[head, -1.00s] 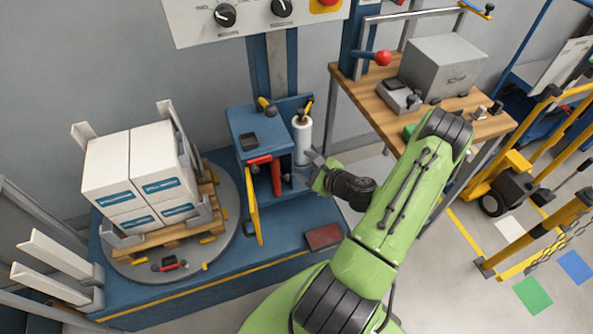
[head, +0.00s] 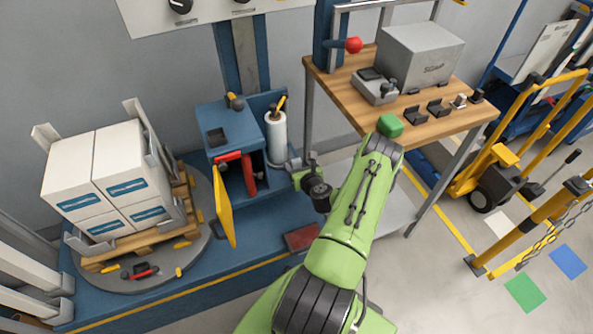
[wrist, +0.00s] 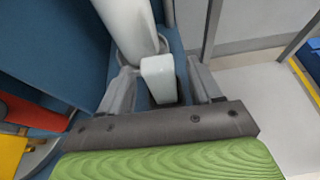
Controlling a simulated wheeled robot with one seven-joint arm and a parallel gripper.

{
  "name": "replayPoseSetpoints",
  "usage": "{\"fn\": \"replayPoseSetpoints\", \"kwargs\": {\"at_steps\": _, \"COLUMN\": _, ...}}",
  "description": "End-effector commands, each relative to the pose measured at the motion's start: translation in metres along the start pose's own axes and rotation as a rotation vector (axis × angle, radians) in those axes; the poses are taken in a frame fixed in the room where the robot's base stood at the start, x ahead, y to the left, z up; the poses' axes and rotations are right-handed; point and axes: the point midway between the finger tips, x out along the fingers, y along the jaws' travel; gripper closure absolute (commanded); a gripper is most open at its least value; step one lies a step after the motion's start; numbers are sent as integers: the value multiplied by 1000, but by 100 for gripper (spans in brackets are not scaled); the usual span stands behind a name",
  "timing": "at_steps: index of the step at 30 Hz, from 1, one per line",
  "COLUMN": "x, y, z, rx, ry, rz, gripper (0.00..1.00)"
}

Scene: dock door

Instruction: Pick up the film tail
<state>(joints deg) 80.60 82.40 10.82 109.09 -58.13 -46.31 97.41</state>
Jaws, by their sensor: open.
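The white film roll (head: 275,138) stands upright on the blue wrapping machine, beside its carriage (head: 228,135). In the wrist view the roll (wrist: 128,25) is just beyond my fingers. The film tail (wrist: 160,80) is a short pale flap next to the roll. It lies between my two fingers, with a visible gap to each side. My gripper (wrist: 160,68) is open and holds nothing. In the head view my gripper (head: 295,164) is at the lower right of the roll. I cannot make out the tail there.
A yellow door (head: 224,206) stands open on the carriage, with a red part (head: 249,172) beside it. White boxes (head: 95,180) sit on a pallet on the turntable at left. A wooden workbench (head: 430,120) with a grey box stands at right, close to my arm.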

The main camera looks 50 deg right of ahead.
Motion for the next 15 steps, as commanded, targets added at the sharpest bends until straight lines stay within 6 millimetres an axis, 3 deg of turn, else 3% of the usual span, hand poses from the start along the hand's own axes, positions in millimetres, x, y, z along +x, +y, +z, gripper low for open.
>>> {"fn": "replayPoseSetpoints", "kwargs": {"at_steps": 1, "x": 13, "y": 1, "z": -2, "rx": -8, "ry": -5, "rz": 2, "gripper": 36}}
{"fn": "replayPoseSetpoints", "kwargs": {"at_steps": 5, "x": 32, "y": 0, "z": -2, "rx": -6, "ry": -3, "rz": 2, "gripper": 36}}
{"fn": "replayPoseSetpoints", "kwargs": {"at_steps": 12, "x": 36, "y": 0, "z": -1, "rx": 0, "ry": 0, "rz": 1, "gripper": 36}}
{"fn": "replayPoseSetpoints", "kwargs": {"at_steps": 15, "x": 35, "y": 0, "z": -1, "rx": -1, "ry": 0, "rz": 1, "gripper": 50}}
